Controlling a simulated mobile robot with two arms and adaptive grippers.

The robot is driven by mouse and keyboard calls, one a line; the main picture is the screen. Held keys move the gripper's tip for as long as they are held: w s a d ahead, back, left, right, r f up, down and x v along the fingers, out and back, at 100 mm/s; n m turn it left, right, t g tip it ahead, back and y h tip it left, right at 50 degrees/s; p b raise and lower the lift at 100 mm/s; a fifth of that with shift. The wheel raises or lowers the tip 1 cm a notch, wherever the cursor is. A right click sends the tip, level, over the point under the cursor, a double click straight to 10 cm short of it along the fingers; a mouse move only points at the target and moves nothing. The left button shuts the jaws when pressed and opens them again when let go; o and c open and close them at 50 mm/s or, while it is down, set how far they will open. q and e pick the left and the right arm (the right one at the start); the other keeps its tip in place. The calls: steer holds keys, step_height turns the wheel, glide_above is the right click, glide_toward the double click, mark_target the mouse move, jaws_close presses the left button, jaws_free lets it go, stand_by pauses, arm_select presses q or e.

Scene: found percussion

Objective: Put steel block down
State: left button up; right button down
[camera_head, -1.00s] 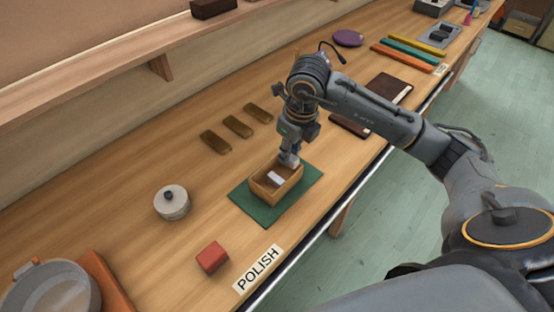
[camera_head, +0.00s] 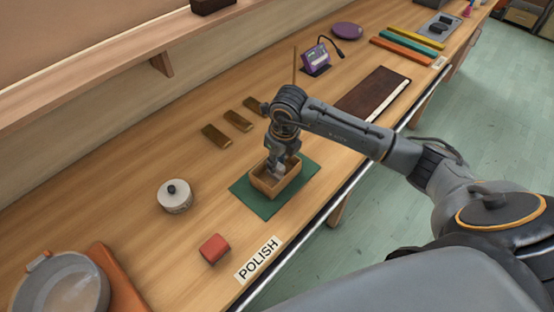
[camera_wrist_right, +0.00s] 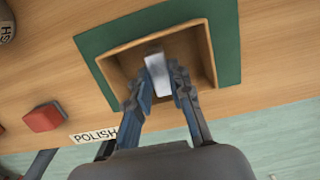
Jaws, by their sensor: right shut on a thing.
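My right gripper (camera_head: 273,169) reaches down into a small open wooden box (camera_head: 291,184) that stands on a green mat (camera_head: 252,205). In the right wrist view the gripper (camera_wrist_right: 164,88) is shut on the steel block (camera_wrist_right: 158,70), a pale grey bar, within the walls of the wooden box (camera_wrist_right: 207,55). The green mat (camera_wrist_right: 226,50) shows around the box there. I cannot tell whether the block touches the box floor. In the head view the gripper and box wall hide the block. My left gripper is not in view.
A red block (camera_head: 214,248), a "POLISH" label (camera_head: 259,258) and a lidded round tin (camera_head: 175,196) sit left of and in front of the mat. Several brown bars (camera_head: 238,121) lie behind it. A large pan (camera_head: 62,287) stands at the near left. Bare bench surrounds the mat.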

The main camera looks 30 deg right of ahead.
mark_target(281, 167)
steer(key=shift+f+b, duration=0.35)
steer(key=shift+f, duration=0.1)
steer(key=c, duration=1.2)
jaws_free()
steer(key=shift+r+p, duration=0.9)
steer(key=shift+s+d+r+b, duration=0.1)
steer(key=shift+r+b, duration=0.55)
steer(key=shift+b, duration=0.2)
step_height(281, 167, up, 10)
steer(key=s+b, duration=0.1)
steer(key=b, duration=0.1)
steer(key=shift+s+d+b, duration=0.2)
steer(key=shift+s+b, duration=0.1)
